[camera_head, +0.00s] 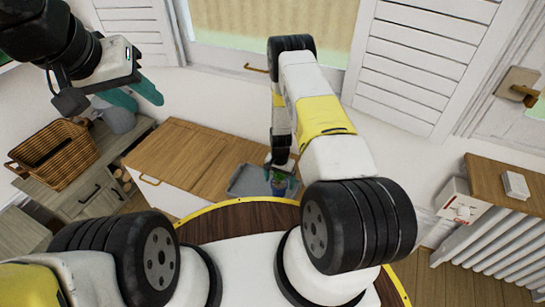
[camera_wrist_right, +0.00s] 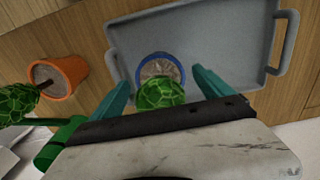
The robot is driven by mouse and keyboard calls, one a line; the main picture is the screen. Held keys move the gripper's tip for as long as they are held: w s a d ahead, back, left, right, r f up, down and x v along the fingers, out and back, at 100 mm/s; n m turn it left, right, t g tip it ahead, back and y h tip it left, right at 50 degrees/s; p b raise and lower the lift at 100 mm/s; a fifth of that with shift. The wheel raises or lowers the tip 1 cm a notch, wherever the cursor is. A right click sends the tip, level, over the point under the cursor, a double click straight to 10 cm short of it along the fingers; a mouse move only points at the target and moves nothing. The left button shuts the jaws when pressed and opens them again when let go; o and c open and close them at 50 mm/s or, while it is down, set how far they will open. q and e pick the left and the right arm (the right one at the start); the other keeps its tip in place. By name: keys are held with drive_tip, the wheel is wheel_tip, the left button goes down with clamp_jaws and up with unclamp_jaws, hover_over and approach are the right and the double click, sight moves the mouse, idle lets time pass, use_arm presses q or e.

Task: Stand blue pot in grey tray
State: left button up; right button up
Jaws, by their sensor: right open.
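The blue pot (camera_wrist_right: 160,67) stands upright inside the grey tray (camera_wrist_right: 203,38) in the right wrist view, with soil showing inside its blue rim. A green patterned plant (camera_wrist_right: 162,94) overlaps its near side. My right gripper (camera_wrist_right: 160,92) is open, with one teal finger on each side of the pot and plant. The tray also shows in the head view (camera_head: 243,183), where my right gripper (camera_head: 281,172) is over its right part and hides some of the pot. My left gripper (camera_head: 143,92) is raised at upper left, away from the tray; its finger gap is unclear.
An orange pot (camera_wrist_right: 60,76) with a green patterned plant (camera_wrist_right: 20,104) is left of the tray. The tray rests on a wooden-topped cabinet (camera_head: 190,158). A wicker basket (camera_head: 58,155) is on a cabinet at left. A radiator (camera_head: 495,245) is at right.

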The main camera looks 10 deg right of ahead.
wheel_tip(320, 180, up, 12)
drive_tip(key=shift+f, duration=0.25)
drive_tip(key=s+a+r+n+t+y, duration=0.1)
drive_tip(key=s+r+n+t, duration=0.1)
drive_tip(key=r, duration=1.4)
drive_tip(key=s+a+r+n+t+y, duration=0.1)
drive_tip(key=r, duration=1.6)
drive_tip(key=s+r+n+t, duration=0.1)
drive_tip(key=s+r+n, duration=0.1)
drive_tip(key=s+r, duration=0.6)
drive_tip(key=s+r+n+t, duration=0.2)
drive_tip(key=s+r, duration=0.6)
drive_tip(key=s, duration=0.5)
drive_tip(key=shift+s+a, duration=0.15)
drive_tip(key=shift+s, duration=0.05)
